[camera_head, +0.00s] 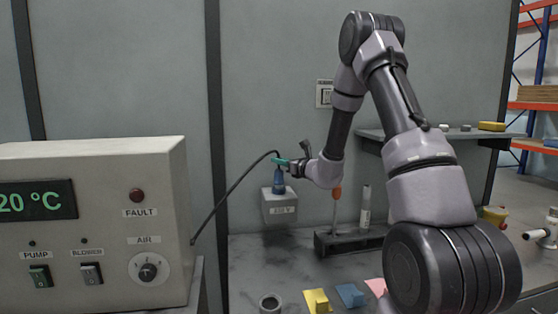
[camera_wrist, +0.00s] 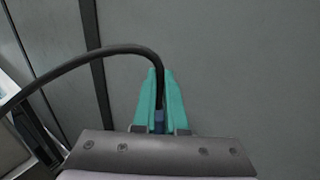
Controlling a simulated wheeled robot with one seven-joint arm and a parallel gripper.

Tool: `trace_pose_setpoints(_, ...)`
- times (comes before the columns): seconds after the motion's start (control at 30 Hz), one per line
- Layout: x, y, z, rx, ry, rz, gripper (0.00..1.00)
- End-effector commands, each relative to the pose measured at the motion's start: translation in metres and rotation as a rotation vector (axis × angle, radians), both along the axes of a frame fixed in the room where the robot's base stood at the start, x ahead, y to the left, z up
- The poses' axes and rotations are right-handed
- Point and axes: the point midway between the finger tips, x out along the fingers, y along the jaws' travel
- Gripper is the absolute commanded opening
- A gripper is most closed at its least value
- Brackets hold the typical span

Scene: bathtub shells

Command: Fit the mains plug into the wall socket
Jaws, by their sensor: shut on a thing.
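The mains plug (camera_head: 279,183) is blue, with a black cable (camera_head: 229,192) running from its top down to the control box at left. My gripper (camera_head: 280,162) has green fingers and is shut on the plug. The plug hangs upright, directly above the pale grey wall socket (camera_head: 279,207) in this view. Its lower end meets the socket's top edge in the picture; I cannot tell whether it is touching or inserted. In the wrist view the plug (camera_wrist: 159,121) shows as a small blue patch between my fingers (camera_wrist: 160,88). The socket is not visible there.
The control box (camera_head: 90,220) stands close at left. A dark rack (camera_head: 350,241) with an orange-handled tool and a white tube is right of the socket. A shelf (camera_head: 440,133) is at right.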

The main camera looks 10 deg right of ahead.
Motion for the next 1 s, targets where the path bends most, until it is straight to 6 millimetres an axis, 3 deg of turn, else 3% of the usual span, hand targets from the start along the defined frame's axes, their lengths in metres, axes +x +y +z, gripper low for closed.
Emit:
trace_pose_setpoints(0.5,0.000,0.000,-0.014,-0.001,0.002,0.000,0.00)
trace_pose_setpoints(0.6,0.000,0.000,-0.013,-0.001,0.002,0.000,0.44)
trace_pose_setpoints(1.0,-0.005,-0.003,-0.013,0.000,0.002,0.000,0.45)
